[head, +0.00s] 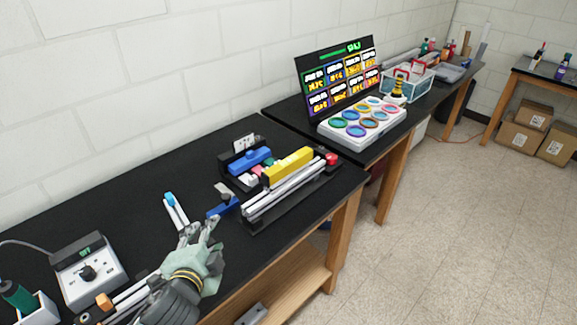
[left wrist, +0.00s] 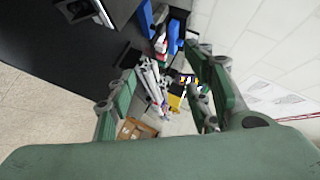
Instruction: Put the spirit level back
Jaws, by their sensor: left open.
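The yellow bar, which looks like the spirit level (head: 289,165), lies along the silver extrusion frame (head: 285,192) on the black bench. A small yellow patch in the left wrist view (left wrist: 174,102) seems to be the same bar, partly hidden. My left gripper (head: 199,229) is open and empty above the bench, left of and nearer than the frame, apart from the bar. Its two fingers spread wide in the left wrist view (left wrist: 165,95). My right gripper is not in view.
A black holder with a blue block (head: 250,160) stands behind the frame. A control box (head: 88,272) stands at the left. The bench's back left is clear.

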